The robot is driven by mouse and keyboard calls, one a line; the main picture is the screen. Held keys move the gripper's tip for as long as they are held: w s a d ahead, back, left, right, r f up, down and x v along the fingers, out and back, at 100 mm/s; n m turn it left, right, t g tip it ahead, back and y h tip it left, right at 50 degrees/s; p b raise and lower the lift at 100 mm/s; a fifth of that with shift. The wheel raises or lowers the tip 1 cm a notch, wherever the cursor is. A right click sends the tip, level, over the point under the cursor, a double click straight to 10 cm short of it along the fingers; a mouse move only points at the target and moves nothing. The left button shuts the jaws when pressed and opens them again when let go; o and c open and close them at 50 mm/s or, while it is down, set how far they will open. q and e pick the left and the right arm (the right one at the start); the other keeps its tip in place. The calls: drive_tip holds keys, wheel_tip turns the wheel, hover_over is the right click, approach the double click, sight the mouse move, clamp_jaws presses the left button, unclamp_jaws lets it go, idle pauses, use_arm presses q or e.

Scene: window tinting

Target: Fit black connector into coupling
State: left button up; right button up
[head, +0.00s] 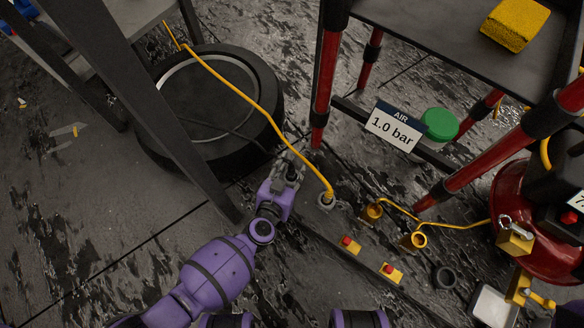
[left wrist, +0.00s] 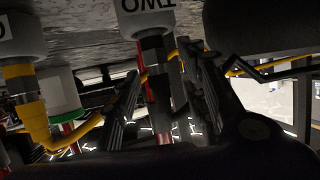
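The black connector (left wrist: 154,85) stands in line with the white coupling marked TWO (left wrist: 147,22) in the left wrist view, which is upside down. Its end meets the coupling's dark mouth; I cannot tell how deep it sits. My left gripper (left wrist: 163,62) has one finger on each side of the connector, with narrow gaps showing between. In the head view my left gripper (head: 291,163) is low over the floor beside the tire and hides most of the connector and coupling. My right gripper is not in view.
A yellow hose plugs into the neighbouring coupling (head: 326,201), close to my left gripper. A tire (head: 262,88) lies to the left. A red-legged cart (head: 430,50), yellow fittings (head: 372,212), red buttons (head: 347,243) and a red compressor (head: 520,215) are to the right.

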use_arm(q)
drive_tip(key=shift+w+r, duration=0.1)
drive_tip(key=shift+w, duration=0.05)
clamp_jaws()
idle(0.4)
